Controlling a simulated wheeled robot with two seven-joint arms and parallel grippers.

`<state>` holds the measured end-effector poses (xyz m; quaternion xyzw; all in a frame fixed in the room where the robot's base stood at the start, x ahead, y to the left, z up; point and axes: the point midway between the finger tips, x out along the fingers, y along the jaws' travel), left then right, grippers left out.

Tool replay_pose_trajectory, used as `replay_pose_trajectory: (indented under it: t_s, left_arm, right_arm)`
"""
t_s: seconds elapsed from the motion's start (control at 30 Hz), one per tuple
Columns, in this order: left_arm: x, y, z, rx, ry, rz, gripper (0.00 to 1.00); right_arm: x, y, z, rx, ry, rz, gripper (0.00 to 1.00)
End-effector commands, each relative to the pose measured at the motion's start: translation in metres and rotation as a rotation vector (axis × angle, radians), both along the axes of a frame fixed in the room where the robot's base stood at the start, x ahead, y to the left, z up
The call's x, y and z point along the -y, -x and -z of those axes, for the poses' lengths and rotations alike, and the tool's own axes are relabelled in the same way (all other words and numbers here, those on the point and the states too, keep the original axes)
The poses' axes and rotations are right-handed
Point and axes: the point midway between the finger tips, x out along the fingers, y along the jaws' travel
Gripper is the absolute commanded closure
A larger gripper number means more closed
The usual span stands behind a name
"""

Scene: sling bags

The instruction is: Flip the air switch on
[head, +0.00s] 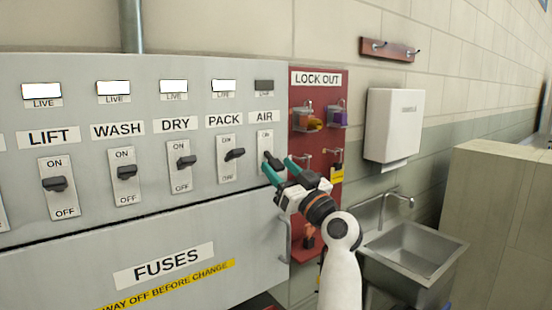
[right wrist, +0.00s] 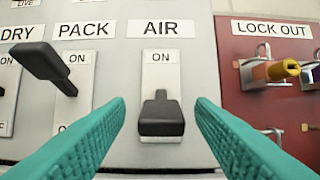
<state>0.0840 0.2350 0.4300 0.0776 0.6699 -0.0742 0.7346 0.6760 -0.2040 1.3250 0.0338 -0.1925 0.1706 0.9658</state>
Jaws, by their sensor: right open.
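The air switch is a black lever on a pale plate under the AIR label. In the right wrist view the air switch lever (right wrist: 161,117) points down, with ON readable above it and the lower marking hidden. In the head view the air switch plate (head: 265,138) is partly covered by my gripper. The air indicator (head: 264,86) is dark. My right gripper (head: 281,167) has teal fingers, open and empty. In the right wrist view its fingertips (right wrist: 160,104) stand either side of the lever, apart from it. My left gripper is not in view.
The pack switch (head: 235,154) is just left of the air switch, and its lever sticks out. Dry, wash and lift switches follow to the left, with lit indicators. A red lock out board (head: 318,90) with padlocks hangs at right. A metal sink (head: 415,250) is below right.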

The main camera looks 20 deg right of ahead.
Motion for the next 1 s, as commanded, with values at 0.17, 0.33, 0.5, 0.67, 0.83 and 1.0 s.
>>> replay_pose_trajectory:
  t_s: [0.17,0.33,0.5,0.67,0.83,1.0]
  left_arm:
    - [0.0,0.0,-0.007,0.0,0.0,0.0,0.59]
    - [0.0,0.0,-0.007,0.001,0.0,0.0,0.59]
    - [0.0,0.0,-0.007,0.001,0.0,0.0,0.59]
    - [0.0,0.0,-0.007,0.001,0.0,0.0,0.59]
    - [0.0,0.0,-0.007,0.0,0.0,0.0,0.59]
    - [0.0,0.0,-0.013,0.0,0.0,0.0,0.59]
  right_arm:
    - [-0.005,-0.017,-0.008,-0.001,-0.001,0.001,0.51]
    - [-0.007,-0.02,-0.008,-0.001,0.0,0.001,0.51]
    - [-0.007,-0.02,-0.008,-0.001,0.0,0.001,0.51]
    - [-0.007,-0.02,-0.008,-0.001,0.0,0.001,0.74]
    - [-0.007,-0.02,-0.008,-0.002,0.0,0.001,0.96]
    - [-0.007,-0.02,-0.01,-0.014,0.006,0.001,0.96]
